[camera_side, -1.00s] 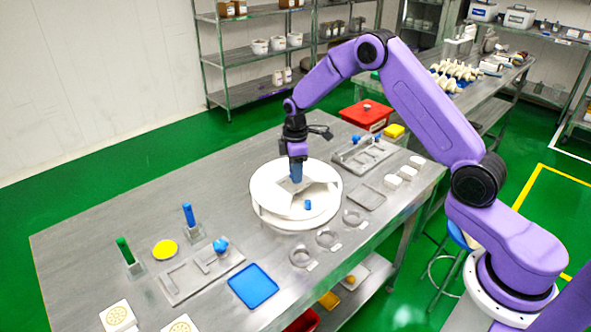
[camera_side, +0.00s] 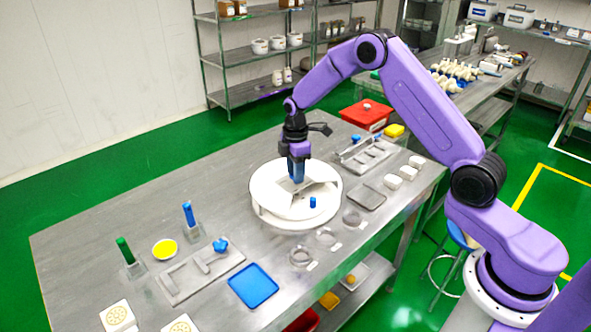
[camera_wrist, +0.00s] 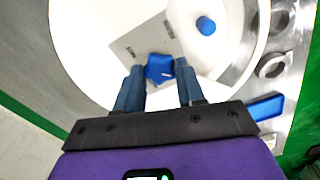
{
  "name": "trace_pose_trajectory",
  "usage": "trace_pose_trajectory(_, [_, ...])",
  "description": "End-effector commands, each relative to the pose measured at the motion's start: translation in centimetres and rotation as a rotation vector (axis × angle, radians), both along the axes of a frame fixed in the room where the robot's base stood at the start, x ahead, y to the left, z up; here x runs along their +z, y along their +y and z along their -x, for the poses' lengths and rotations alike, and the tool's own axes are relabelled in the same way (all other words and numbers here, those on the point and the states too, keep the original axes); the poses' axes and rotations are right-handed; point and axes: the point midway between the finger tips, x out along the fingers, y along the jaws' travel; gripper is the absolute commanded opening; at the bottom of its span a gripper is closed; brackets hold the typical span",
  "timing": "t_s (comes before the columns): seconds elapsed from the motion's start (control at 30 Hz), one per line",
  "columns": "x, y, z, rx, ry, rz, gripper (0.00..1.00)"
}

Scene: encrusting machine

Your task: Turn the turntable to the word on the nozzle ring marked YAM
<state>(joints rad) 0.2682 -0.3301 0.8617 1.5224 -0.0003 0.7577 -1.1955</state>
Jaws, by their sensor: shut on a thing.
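The white round turntable (camera_side: 265,205) stands on the steel table. A grey plate with a blue knob is on its top, and a small blue peg (camera_side: 312,202) stands near its front edge; the peg also shows in the wrist view (camera_wrist: 206,26). My gripper (camera_side: 297,180) is over the middle of the turntable, pointing down. In the wrist view its blue fingers (camera_wrist: 158,85) are on either side of the blue knob (camera_wrist: 159,68), shut on it. The nozzle rings (camera_side: 301,256) lie on the table in front of the turntable with small labels. I cannot read any words.
A blue tray (camera_side: 253,286), a yellow disc (camera_side: 165,250) and a grey fixture (camera_side: 178,287) are at the left of the table. A red box (camera_side: 366,115) is at the back. White blocks (camera_side: 393,182) lie at the right.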

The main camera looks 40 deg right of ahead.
Motion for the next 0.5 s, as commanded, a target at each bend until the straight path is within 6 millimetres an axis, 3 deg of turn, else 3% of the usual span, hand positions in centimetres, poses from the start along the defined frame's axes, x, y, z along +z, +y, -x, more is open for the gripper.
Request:
trace_pose_trajectory(0.03, [0.09,0.08,-0.08,0.0,-0.003,-0.001,0.45])
trace_pose_trajectory(0.1, [0.08,0.07,-0.07,0.0,-0.003,-0.001,0.64])
trace_pose_trajectory(0.5, [0.67,0.03,-0.06,-0.001,-0.002,0.0,0.64])
